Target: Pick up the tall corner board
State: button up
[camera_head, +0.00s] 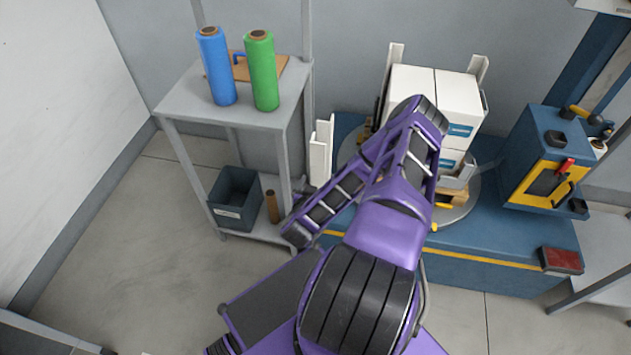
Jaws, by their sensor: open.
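A tall white corner board (321,152) stands upright, right of the grey table and left of the stacked cartons. It is a narrow angled strip, and its lower end is hard to make out. My purple arm bends at the top in front of the cartons and comes back down to the left. My gripper (304,187) shows only as a small grey part beside the arm, near the lower end of the board. It is open, and nothing shows between its fingers. I cannot tell whether it touches the board.
White cartons (460,100) stand on a round turntable (462,212) with white corner boards (394,56) around them. The grey table (185,97) holds a blue roll (216,68) and a green roll (262,72). A dark bin (236,192) and brown tube (272,207) stand below. The left floor is clear.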

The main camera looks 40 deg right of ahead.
aim_at(317, 176)
jog(key=b+x, duration=0.1)
jog(key=x, duration=0.3)
jog(key=shift+w+f, duration=0.2)
jog(key=shift+w, duration=0.2)
grip_shut()
jog(key=shift+r, duration=0.1)
